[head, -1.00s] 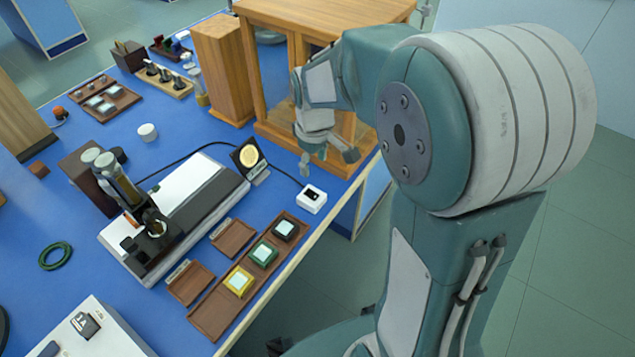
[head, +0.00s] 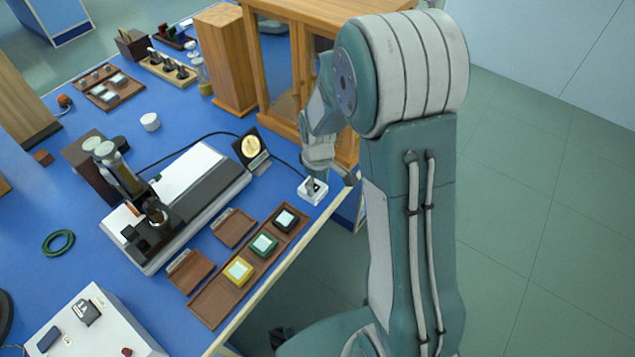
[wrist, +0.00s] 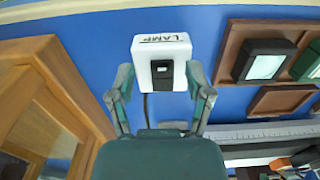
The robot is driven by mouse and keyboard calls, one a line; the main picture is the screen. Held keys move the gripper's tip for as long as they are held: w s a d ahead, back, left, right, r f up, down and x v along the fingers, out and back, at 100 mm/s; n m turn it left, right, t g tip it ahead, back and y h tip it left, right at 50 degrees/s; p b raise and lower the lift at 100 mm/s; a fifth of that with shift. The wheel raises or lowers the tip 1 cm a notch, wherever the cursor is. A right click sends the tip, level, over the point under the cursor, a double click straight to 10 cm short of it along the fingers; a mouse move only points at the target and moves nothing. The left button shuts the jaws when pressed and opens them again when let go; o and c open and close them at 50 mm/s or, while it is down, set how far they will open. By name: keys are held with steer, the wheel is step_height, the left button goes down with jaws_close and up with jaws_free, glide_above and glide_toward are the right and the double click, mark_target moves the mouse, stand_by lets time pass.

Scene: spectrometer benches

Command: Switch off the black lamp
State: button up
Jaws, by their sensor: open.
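The black lamp (head: 250,145) stands on the blue bench behind the spectrometer, a square black head with a round pale-yellow face. A dark cable runs by it to a white switch box (head: 308,196) at the bench's front edge. In the wrist view the box (wrist: 148,56), marked "LAMP", has a black rocker (wrist: 162,70) on its face. My gripper (wrist: 160,88) is open and empty, its fingers on either side of the box's near part; contact cannot be told. In the head view my gripper (head: 329,182) is over the box and partly hides it.
A wooden cabinet (head: 285,105) stands close beside my arm. A brown tray (head: 208,308) with yellow, green and black framed squares lies left of the switch box. The spectrometer (head: 205,180) is behind it. Open floor lies right of the bench.

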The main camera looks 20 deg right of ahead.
steer(key=shift+a+f, duration=0.1)
steer(key=shift+a, duration=0.05)
jaws_close()
steer(key=shift+w+a+g+h, duration=0.15)
steer(key=shift+g+h, duration=0.75)
steer(key=shift+g, duration=0.3)
